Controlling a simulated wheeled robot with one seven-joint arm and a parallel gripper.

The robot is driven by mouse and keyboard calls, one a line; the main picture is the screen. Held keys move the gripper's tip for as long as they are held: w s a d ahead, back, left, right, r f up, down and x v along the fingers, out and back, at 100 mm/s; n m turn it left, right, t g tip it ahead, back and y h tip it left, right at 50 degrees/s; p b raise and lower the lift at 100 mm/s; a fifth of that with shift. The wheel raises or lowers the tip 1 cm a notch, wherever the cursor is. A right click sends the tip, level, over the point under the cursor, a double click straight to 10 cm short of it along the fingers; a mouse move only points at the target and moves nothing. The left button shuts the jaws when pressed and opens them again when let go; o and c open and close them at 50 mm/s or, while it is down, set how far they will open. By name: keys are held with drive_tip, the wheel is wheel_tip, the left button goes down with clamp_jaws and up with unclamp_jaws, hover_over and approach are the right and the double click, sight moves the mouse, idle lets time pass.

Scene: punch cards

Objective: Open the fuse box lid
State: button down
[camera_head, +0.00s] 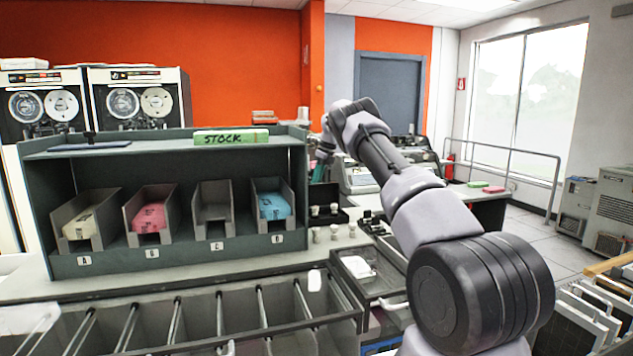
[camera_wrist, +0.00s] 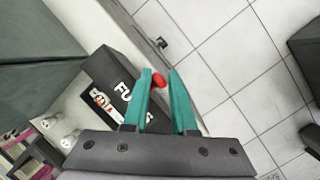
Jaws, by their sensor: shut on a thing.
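The fuse box is a black box on the counter, right of the card rack; its dark lid (camera_head: 324,193) looks raised at the back in the head view. In the wrist view the lid (camera_wrist: 108,68) lies left of my fingers, near white lettering that starts "FU", partly hidden by a finger. My gripper (camera_wrist: 159,88) has teal fingers, with a small red knob (camera_wrist: 158,78) between their tips, and is shut on it. How the knob joins the lid is hard to see. In the head view my gripper (camera_head: 321,160) is above the box, partly behind my arm.
A dark rack (camera_head: 180,262) with card bins A to D stands left of the box. Small white pieces (camera_head: 334,231) stand on the counter before it. An open divided drawer (camera_head: 190,310) is in front. Tiled floor (camera_wrist: 230,60) lies beyond the counter edge.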

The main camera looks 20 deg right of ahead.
drive_tip(key=shift+w+d+r, duration=0.15)
drive_tip(key=shift+w+d, duration=0.05)
drive_tip(key=shift+d, duration=0.35)
drive_tip(key=c, duration=0.7)
unclamp_jaws()
drive_tip(key=shift+w, duration=0.1)
drive_tip(key=shift+f, duration=0.2)
drive_tip(key=shift+a+f, duration=0.15)
drive_tip(key=shift+a, duration=0.2)
drive_tip(key=v, duration=1.1)
drive_tip(key=shift+f, duration=0.1)
